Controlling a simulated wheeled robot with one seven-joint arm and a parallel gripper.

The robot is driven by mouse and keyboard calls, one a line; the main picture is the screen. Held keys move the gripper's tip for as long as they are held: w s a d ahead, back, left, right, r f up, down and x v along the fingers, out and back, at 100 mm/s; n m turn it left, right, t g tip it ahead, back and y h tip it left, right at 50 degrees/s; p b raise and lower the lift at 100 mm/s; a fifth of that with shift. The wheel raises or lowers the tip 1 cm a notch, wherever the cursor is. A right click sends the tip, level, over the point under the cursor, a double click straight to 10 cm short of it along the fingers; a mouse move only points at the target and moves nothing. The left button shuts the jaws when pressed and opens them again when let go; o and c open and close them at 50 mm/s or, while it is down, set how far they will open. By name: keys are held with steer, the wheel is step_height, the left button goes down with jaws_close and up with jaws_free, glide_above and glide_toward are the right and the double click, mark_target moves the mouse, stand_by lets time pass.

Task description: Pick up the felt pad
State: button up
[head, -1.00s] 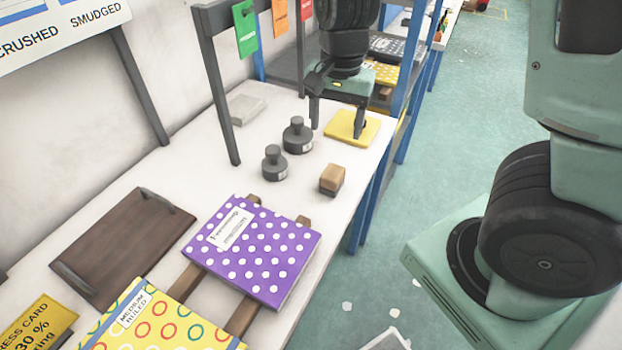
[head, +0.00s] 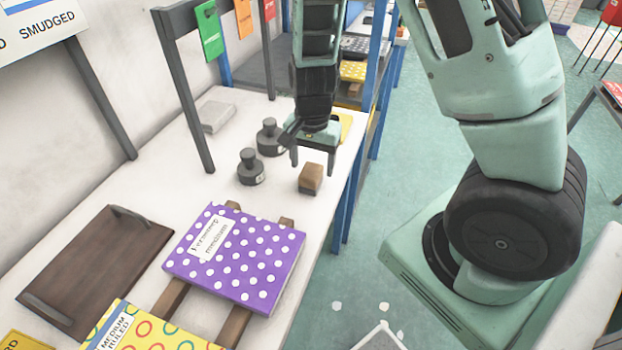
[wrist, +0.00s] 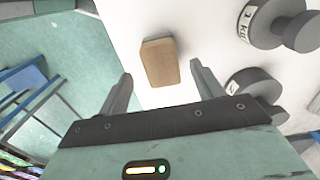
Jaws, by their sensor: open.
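The small brown block (head: 311,178), which looks like the felt pad, lies on the white bench near its right edge. It has a tan top and darker brown sides. In the wrist view the block (wrist: 160,62) shows between and just beyond the fingertips, its long side running roughly along the fingers. My gripper (head: 312,162) is open and empty, above and just behind the block in the head view. The open fingers also show in the wrist view (wrist: 162,72). No contact with the block is visible.
Two dark round-knobbed weights (head: 251,168) (head: 269,138) stand left of the block. A purple dotted notebook (head: 235,258) lies on wooden strips in front. A yellow pad (head: 346,122) is partly hidden behind my gripper. A brown tray (head: 95,265) lies at left.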

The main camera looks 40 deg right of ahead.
mark_target(311, 170)
step_height(311, 170, down, 5)
steer(key=shift+w+a+r, duration=0.1)
steer(key=c, duration=1.2)
step_height(311, 170, up, 10)
steer(key=shift+p, duration=0.6)
steer(key=o, duration=0.5)
steer(key=shift+c, duration=1.3)
